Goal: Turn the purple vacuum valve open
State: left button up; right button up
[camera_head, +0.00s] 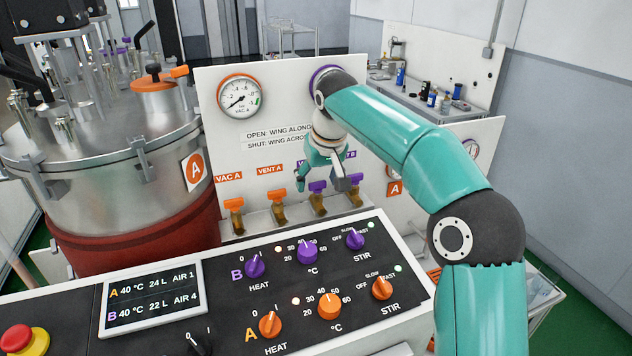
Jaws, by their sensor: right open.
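The purple vacuum valve (318,203) is the third of the small winged valves in a row on the ledge before the white panel. It has a brass body and a purple wing. Its label is mostly hidden by my right gripper (320,182). That gripper points down, open and empty, with its fingers around or just above the purple wing; I cannot tell whether they touch it. The wing seems to lie across, but the fingers partly cover it. A sign (278,136) reads "OPEN: WING ALONG", "SHUT: WING ACROSS", its end hidden. My left gripper is not in view.
Orange VAC A (234,217) and VENT A (277,206) valves stand left; a purple valve (354,192) stands close right. Gauge A (240,97) is above; a purple-rimmed gauge is mostly hidden by my arm. The knob console (220,290) lies in front, a steel tank (110,170) left.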

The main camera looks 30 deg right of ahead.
jog(key=shift+f, duration=0.25)
